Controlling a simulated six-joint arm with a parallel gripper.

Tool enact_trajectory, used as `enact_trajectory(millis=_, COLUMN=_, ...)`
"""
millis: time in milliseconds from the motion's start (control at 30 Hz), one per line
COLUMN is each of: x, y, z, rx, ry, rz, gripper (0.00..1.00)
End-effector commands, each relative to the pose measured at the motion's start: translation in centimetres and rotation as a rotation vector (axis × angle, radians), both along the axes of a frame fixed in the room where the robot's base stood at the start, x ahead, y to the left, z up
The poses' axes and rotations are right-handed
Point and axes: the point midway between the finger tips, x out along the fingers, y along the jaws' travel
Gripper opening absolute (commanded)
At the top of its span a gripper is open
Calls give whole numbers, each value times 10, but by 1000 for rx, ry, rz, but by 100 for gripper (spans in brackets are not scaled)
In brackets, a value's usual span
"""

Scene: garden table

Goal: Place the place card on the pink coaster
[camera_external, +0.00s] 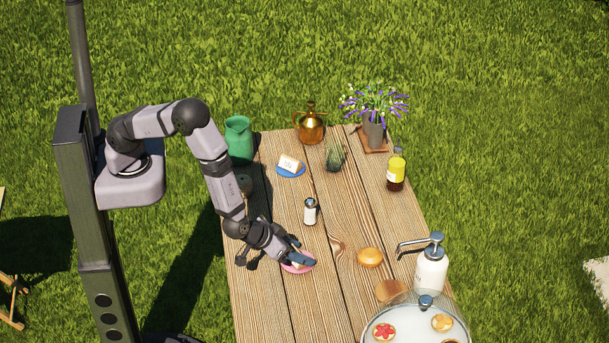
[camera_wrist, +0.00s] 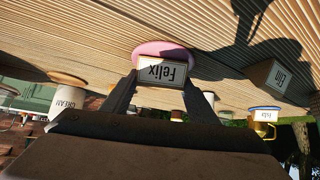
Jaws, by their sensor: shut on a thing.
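The pink coaster (camera_external: 297,269) lies on the wooden table at the near left, partly hidden under my gripper (camera_external: 299,259). In the wrist view the coaster (camera_wrist: 163,47) shows as a pink disc just behind the place card (camera_wrist: 162,72). The card is white, reads "Felix" upside down in that picture, and sits between my two fingertips (camera_wrist: 160,84). My gripper is shut on the card. The card overlaps the coaster in that view; I cannot tell whether it touches it.
A blue coaster (camera_external: 291,174) with another white card (camera_external: 289,163) stands farther back. A shaker (camera_external: 310,211) stands behind my gripper. The table's left edge is close.

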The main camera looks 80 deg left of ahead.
Motion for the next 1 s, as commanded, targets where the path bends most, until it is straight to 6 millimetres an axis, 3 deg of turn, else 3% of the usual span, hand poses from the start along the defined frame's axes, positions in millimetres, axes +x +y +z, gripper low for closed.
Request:
enact_trajectory(millis=267, x=0, y=0, z=-4, rx=1, ry=0, rz=-1, gripper=32)
enact_trajectory(millis=300, x=0, y=0, z=-3, rx=0, ry=0, rz=0, gripper=63)
enact_trajectory(millis=367, x=0, y=0, z=-3, rx=0, ry=0, rz=0, gripper=73)
enact_trajectory(millis=767, x=0, y=0, z=2, rx=-1, ry=0, rz=1, gripper=73)
enact_trajectory(millis=1000, x=-19, y=-9, z=21, rx=-2, ry=-2, rz=-4, gripper=73)
